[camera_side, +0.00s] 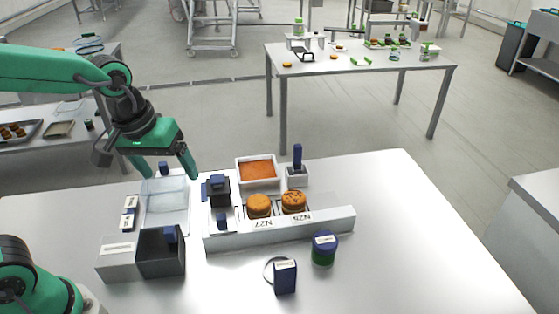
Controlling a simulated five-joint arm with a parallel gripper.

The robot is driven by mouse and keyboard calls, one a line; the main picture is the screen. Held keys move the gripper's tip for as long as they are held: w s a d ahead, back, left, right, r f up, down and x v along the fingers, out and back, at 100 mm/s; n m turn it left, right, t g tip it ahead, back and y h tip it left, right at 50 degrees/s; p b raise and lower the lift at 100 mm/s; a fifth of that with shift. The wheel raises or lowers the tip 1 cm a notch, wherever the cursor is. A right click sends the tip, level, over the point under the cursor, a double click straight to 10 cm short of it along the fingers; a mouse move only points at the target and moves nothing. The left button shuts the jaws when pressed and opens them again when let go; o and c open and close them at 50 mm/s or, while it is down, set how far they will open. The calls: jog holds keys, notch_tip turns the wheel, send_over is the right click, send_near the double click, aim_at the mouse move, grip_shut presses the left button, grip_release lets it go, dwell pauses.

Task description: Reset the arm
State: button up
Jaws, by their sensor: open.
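My gripper (168,172) is at the end of my green and black arm at the left.
Two brown rounds (259,205) (293,201) sit in a grey-white fixture (280,231). Behind them is a tray (258,185) with orange filling. A dark bin (162,257), a green jar (324,251) and a dark blue block (285,277) stand in front. The table's right side is clear.

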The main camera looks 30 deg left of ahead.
jog(key=s+a+r+m+t, duration=0.2)
jog(key=s+a+r+m, duration=0.1)
jog(key=s, duration=0.4)
jog(key=shift+s+a+m+t, duration=0.2)
jog(key=shift+a+m+t, duration=0.2)
jog(key=shift+a+m, duration=0.6)
jog(key=shift+a+r, duration=0.1)
jog(key=shift+a, duration=0.05)
